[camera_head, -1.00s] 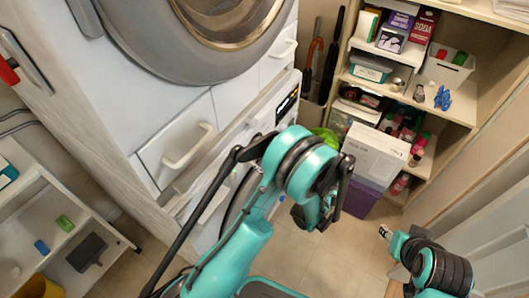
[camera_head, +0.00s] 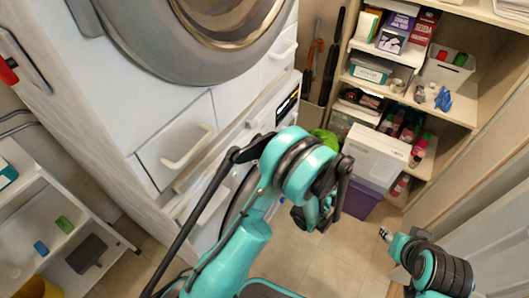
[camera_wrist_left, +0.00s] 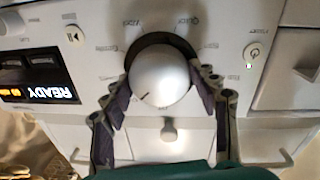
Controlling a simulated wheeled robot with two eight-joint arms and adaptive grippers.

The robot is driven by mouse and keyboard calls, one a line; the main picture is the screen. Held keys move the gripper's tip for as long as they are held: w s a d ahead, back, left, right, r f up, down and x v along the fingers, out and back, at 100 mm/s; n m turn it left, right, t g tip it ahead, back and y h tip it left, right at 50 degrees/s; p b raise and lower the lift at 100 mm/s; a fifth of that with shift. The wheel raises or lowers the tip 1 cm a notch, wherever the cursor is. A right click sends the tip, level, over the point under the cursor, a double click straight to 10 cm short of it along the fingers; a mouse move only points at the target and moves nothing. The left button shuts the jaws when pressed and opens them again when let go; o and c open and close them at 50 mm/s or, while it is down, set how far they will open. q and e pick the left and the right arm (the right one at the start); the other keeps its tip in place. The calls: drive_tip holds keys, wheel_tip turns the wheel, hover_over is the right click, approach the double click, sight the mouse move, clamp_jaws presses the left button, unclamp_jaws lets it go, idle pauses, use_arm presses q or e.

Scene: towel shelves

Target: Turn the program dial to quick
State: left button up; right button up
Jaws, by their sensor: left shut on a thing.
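The program dial (camera_wrist_left: 160,78) is a round pale knob on the white front panel in the left wrist view. A short dark mark shows on the lower part of its face. Small printed labels ring it, and one at its upper right seems to read Quick. My left gripper (camera_wrist_left: 163,97) is shut on the dial, with a dark finger on each side of it. In the head view my left arm hides the dial and the fingertips. My right gripper (camera_head: 386,234) is at the lower right, far from the dial, and its opening is too small to judge.
A lit display reading READY (camera_wrist_left: 50,92) is left of the dial, and a power button (camera_wrist_left: 254,51) is right of it. A white drawer (camera_head: 178,146) is beside the panel. Shelves with bottles and boxes stand at the right, with a white box (camera_head: 376,155) low down.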

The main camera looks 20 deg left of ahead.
use_arm(q)
drive_tip(key=shift+w+r+m+g+b, duration=0.1)
drive_tip(key=shift+m+g, duration=0.35)
drive_tip(key=shift+m, duration=4.3)
drive_tip(key=shift+m+g+b, duration=0.1)
drive_tip(key=shift+m+g, duration=0.3)
drive_tip(key=shift+m, duration=4.3)
drive_tip(key=shift+w+r+m+g+b, duration=0.1)
drive_tip(key=shift+m+g, duration=0.35)
drive_tip(key=shift+m, duration=4.6)
drive_tip(key=o, duration=1.2)
drive_tip(key=shift+c, duration=0.2)
